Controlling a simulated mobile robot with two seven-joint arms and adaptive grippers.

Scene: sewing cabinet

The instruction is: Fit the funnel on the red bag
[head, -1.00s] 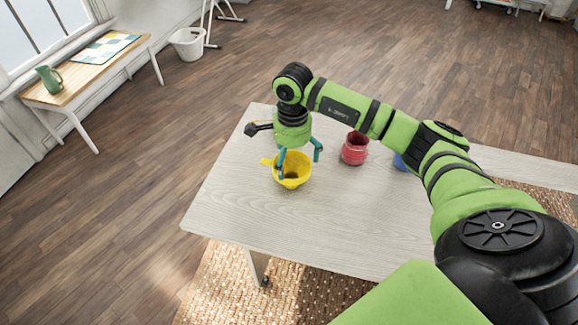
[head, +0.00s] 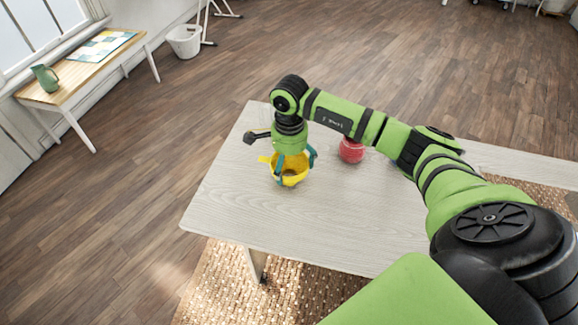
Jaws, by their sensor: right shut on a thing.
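The yellow funnel (head: 291,179) is on the table, with its wide mouth up and a small tab at its left. My right gripper (head: 294,168) comes down over it from above, and its teal fingers are shut on the funnel. Whether the funnel touches the table is hard to tell. The red bag (head: 351,151) stands on the table to the right of the funnel, apart from it. My arm crosses just above the bag and hides its top. My left gripper is not in view.
The pale wooden table (head: 330,225) is clear in front of the funnel and to its left. A side table (head: 75,84) with a green jug (head: 46,78) and a white bin (head: 185,41) stand far off at the back left.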

